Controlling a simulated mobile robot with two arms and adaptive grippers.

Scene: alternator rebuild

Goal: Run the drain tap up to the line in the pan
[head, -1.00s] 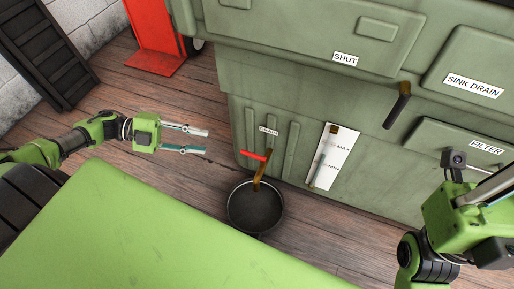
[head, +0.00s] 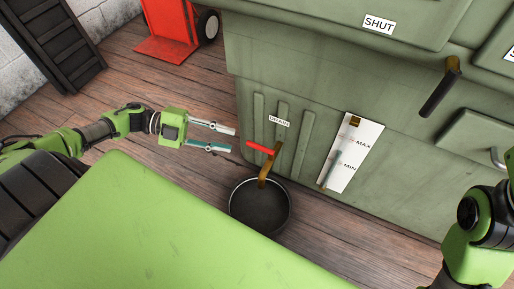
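The drain tap (head: 269,165) is a brass spout low on the green cabinet, with a red lever handle (head: 260,148) pointing left, below a DRAIN label (head: 279,121). A dark round pan (head: 260,206) stands on the floor under the spout. Its inside looks dark; I cannot make out a line or any liquid in it. My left gripper (head: 234,140) is open and empty, its fingertips just left of the red handle and pointing at it. I cannot tell if they touch. My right arm shows at the lower right, but its gripper fingers are out of frame.
A white gauge plate (head: 356,140) marked MAX and MIN is right of the tap. A dark lever (head: 440,94) sticks out higher up, near a SHUT label (head: 379,24). A red hand truck (head: 174,35) stands back left. Wooden floor is open left of the pan.

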